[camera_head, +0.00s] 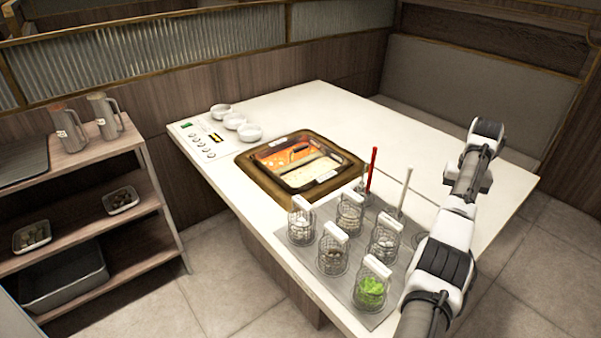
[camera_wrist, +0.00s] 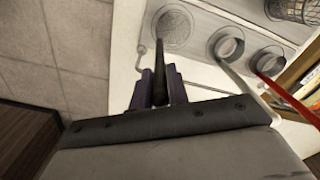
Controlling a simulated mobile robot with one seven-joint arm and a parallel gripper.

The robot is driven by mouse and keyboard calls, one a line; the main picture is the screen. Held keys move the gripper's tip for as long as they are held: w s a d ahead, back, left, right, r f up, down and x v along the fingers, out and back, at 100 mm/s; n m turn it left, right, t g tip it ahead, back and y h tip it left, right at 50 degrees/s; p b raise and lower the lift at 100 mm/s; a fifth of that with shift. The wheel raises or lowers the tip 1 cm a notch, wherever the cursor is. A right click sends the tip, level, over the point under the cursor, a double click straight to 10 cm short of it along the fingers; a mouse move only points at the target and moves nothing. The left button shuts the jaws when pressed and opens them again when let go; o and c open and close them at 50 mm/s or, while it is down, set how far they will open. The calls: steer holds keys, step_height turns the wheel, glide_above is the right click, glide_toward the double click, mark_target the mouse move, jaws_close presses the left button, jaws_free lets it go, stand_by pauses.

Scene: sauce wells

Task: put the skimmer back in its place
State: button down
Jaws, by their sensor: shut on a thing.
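In the wrist view my gripper (camera_wrist: 159,84) is shut on the dark handle of the skimmer (camera_wrist: 164,52). The handle runs away from the fingers towards a round grey mesh disc, which appears to be the skimmer's head. The disc lies over the end of a grey holder (camera_wrist: 200,38), in line with two round wells. Whether the head is inside a well or above it, I cannot tell. The neighbouring wells hold a white-handled utensil (camera_head: 404,190) and a red-handled utensil (camera_head: 372,168). In the head view my arm hides the gripper and the skimmer.
A divided hot pot (camera_head: 262,184) is set in the white table (camera_head: 330,105). Several wire baskets with white handles stand on a grey mat (camera_head: 305,265) close to the holder. White bowls (camera_head: 235,121) stand at the far left. The table's right side is clear.

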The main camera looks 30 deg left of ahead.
steer(key=shift+f+p, duration=0.35)
steer(key=shift+p, duration=0.05)
stand_by(0.7)
steer(key=c, duration=1.3)
jaws_free()
steer(key=shift+o, duration=0.6)
steer(key=o, duration=0.7)
steer(key=shift+r, duration=0.15)
steer(key=shift+r+p, duration=1.4)
steer(key=shift+p, duration=0.3)
steer(key=shift+r, duration=3.95)
